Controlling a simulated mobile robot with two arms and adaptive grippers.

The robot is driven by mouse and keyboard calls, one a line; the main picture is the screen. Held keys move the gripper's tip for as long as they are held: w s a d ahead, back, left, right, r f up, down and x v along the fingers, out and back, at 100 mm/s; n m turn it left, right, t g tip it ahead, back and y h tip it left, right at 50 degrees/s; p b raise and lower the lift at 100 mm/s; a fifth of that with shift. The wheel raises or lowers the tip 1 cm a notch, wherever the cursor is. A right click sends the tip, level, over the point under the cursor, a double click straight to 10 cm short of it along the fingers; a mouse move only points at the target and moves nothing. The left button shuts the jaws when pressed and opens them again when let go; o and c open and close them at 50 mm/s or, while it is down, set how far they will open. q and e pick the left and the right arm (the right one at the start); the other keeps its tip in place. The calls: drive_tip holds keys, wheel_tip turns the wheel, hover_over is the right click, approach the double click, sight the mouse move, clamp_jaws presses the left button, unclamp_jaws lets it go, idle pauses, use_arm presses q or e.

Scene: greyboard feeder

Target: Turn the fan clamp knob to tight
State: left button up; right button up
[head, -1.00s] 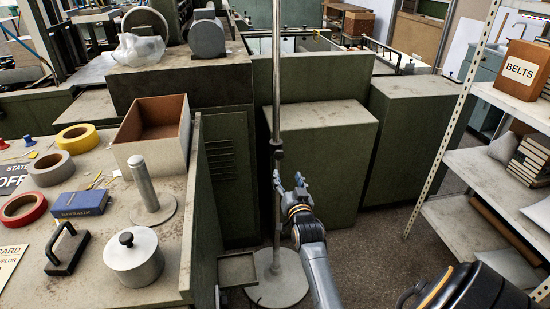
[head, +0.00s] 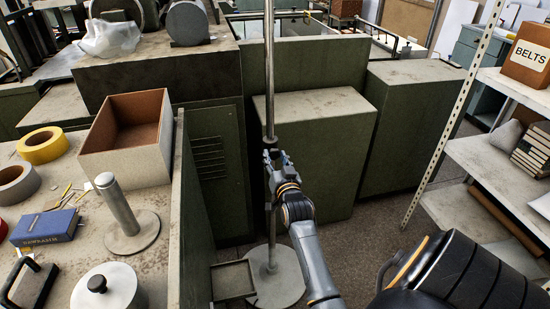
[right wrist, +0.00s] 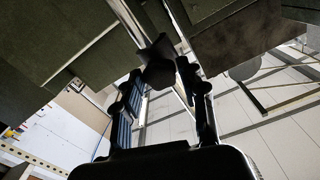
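The fan stand is a thin grey pole (head: 269,60) on a round grey base (head: 285,288), upright in the aisle. A dark clamp collar (head: 269,142) sits on the pole just above my right gripper (head: 275,160). In the right wrist view a dark lobed knob (right wrist: 157,70) lies at the mouth of my right gripper (right wrist: 165,82). The two fingers stand apart, one on each side of the knob; I cannot tell whether they touch it. In the head view the gripper hides the knob. My left gripper is not in view.
A bench (head: 65,270) at left holds a box (head: 140,160), tape rolls, a metal post (head: 122,210) and a lidded pot (head: 108,290). Green cabinets (head: 315,150) stand close behind the pole. A shelf rack (head: 490,160) stands at right. Floor shows between.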

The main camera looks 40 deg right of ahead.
drive_tip(key=c, duration=0.6)
drive_tip(key=shift+o, duration=0.2)
drive_tip(key=shift+n+p, duration=0.4)
drive_tip(key=shift+n, duration=0.2)
drive_tip(key=shift+r+n+p, duration=0.1)
drive_tip(key=shift+n+p, duration=0.5)
drive_tip(key=shift+n, duration=0.5)
drive_tip(key=n, duration=0.2)
drive_tip(key=shift+n+p, duration=0.4)
drive_tip(key=n, duration=0.2)
drive_tip(key=shift+n, duration=0.3)
drive_tip(key=n, duration=0.2)
drive_tip(key=shift+n+p, duration=0.3)
drive_tip(key=shift+n, duration=0.1)
drive_tip(key=n, duration=0.5)
drive_tip(key=shift+d, duration=0.1)
drive_tip(key=n+b, duration=0.1)
drive_tip(key=n, duration=0.4)
drive_tip(key=shift+r, duration=0.1)
drive_tip(key=n, duration=0.4)
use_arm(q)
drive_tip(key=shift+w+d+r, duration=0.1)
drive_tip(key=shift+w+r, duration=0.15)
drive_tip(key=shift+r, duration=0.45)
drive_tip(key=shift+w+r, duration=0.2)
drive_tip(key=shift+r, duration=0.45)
use_arm(e)
drive_tip(key=shift+r+n, duration=0.1)
drive_tip(key=shift+n, duration=2)
drive_tip(key=shift+w, duration=0.1)
